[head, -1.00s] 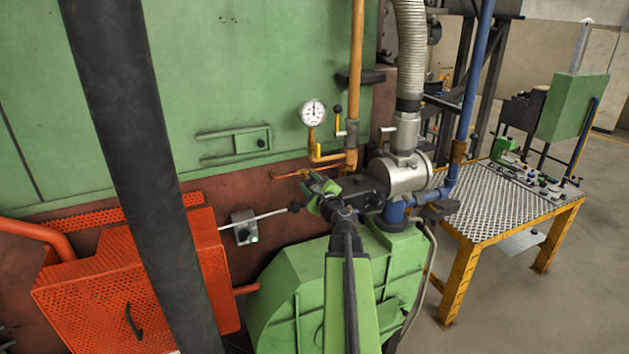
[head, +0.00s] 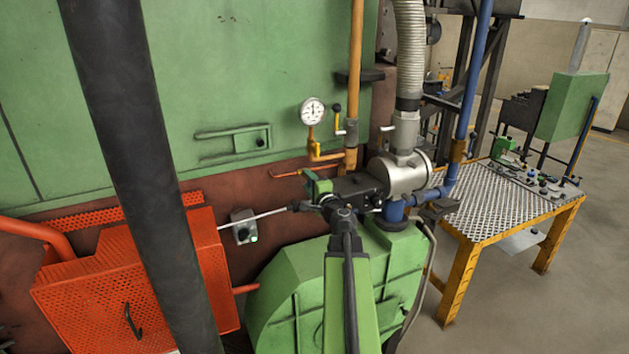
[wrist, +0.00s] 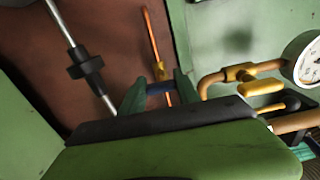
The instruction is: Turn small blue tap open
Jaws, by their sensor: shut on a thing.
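The small blue tap (wrist: 160,87) shows in the wrist view between the two green fingers of my gripper (wrist: 160,90), in front of a thin orange pipe (wrist: 155,55). My gripper is shut on it; the fingertips stand on either side of the blue part. In the head view my gripper (head: 318,184) is in front of the brown furnace wall, just below the gauge, and the tap is hidden behind it. The tap's turn angle cannot be told.
A round gauge (head: 312,111) and a yellow-handled valve (head: 316,151) sit just above my gripper. A metal rod (head: 262,217) is close on the left. The silver burner body (head: 399,174) is close on the right, above a green housing (head: 300,285).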

